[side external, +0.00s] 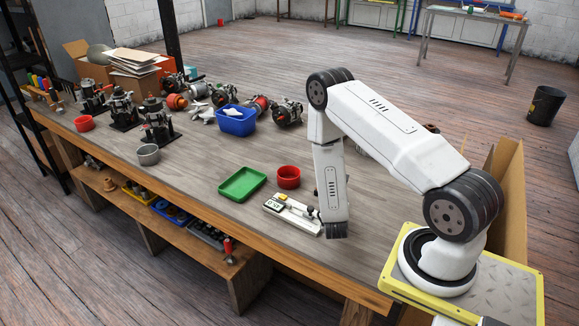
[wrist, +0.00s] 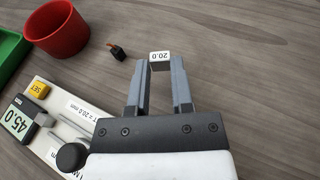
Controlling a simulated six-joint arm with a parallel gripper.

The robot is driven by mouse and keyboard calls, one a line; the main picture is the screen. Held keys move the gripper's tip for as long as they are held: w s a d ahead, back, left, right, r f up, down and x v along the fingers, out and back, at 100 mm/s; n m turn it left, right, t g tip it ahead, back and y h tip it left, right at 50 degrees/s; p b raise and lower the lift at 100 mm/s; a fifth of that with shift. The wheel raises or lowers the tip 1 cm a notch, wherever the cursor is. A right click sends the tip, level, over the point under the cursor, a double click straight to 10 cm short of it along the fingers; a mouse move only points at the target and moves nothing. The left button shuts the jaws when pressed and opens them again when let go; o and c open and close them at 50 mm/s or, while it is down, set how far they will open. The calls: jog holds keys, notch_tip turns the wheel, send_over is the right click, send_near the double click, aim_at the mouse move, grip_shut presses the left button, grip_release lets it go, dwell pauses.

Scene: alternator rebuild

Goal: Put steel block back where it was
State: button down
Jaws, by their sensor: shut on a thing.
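The steel block (wrist: 160,57), a small pale block marked 20.0, sits between the fingertips of my gripper (wrist: 162,66) in the wrist view. My gripper is shut on it. Whether the block touches the tabletop or hangs just above it I cannot tell. A white measuring board (wrist: 62,112) lies left of my gripper, with a 45.0 display, a yellow SET button and a label reading 20.0 mm. The board also shows in the side view (side external: 291,214), beside my arm's lower end. There the block and fingers are hidden or too small to make out.
A red bowl (wrist: 57,28) and green tray (wrist: 8,50) are beyond the board. A small dark piece with an orange tip (wrist: 117,51) lies left of the block. A blue bin (side external: 237,121) and alternators (side external: 287,111) stand farther back. The wood right of my gripper is clear.

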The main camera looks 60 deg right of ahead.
jog(key=shift+f, duration=0.5)
jog(key=c, duration=0.5)
grip_release()
jog(key=shift+f, duration=0.1)
jog(key=shift+r, duration=0.5)
jog(key=shift+s+a+r, duration=0.1)
jog(key=shift+a+r, duration=0.1)
jog(key=shift+r, duration=0.05)
jog(key=shift+v, duration=5.75)
jog(key=shift+r, duration=0.1)
